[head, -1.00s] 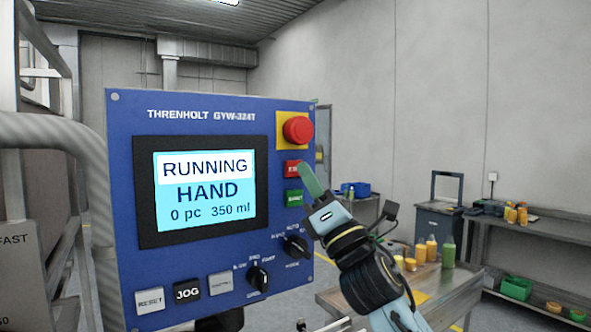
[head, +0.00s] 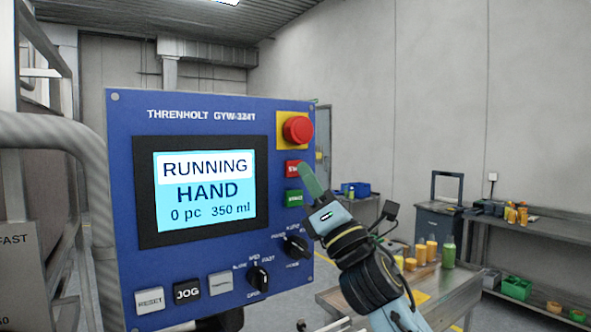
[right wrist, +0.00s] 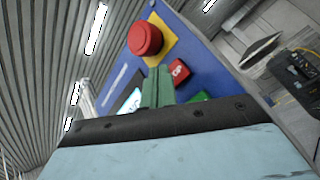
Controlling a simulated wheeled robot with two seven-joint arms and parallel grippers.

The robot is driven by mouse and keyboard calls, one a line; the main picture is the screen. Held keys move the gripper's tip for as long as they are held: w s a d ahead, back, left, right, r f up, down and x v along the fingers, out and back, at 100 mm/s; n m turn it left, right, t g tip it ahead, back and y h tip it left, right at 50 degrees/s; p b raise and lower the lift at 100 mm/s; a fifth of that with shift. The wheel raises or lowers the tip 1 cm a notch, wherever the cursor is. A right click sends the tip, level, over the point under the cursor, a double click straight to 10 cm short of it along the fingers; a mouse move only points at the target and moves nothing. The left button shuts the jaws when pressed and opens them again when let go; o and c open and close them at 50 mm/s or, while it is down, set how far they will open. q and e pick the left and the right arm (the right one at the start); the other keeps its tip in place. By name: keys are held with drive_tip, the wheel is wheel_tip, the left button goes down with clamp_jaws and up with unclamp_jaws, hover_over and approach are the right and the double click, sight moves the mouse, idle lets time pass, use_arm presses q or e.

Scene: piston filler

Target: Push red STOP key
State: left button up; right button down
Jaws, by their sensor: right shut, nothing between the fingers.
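The red STOP key (head: 293,168) is a small square key on the blue control panel (head: 122,200), between the red mushroom button (head: 298,130) and the green START key (head: 293,198). It also shows in the right wrist view (right wrist: 179,72), with its red face bare. My right gripper (head: 304,168) is shut and empty, with its green fingertips at the right edge of the STOP key. In the right wrist view the fingers (right wrist: 157,84) point up the panel just left of the key. I cannot tell whether they touch it. The screen (head: 206,190) reads RUNNING, HAND. My left gripper is out of view.
The mushroom button sits on a yellow plate just above the STOP key. Selector knobs (head: 259,279) and the RESET (head: 150,301) and JOG (head: 187,289) keys line the panel's lower part. A bench (head: 350,297) with bottles stands behind my right arm.

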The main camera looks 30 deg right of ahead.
drive_tip(key=shift+w, duration=0.45)
drive_tip(key=shift+w, duration=0.4)
idle(0.8)
drive_tip(key=shift+s, duration=0.85)
drive_tip(key=shift+s+d+p, duration=0.2)
drive_tip(key=shift+s+p, duration=0.15)
drive_tip(key=shift+s, duration=2.15)
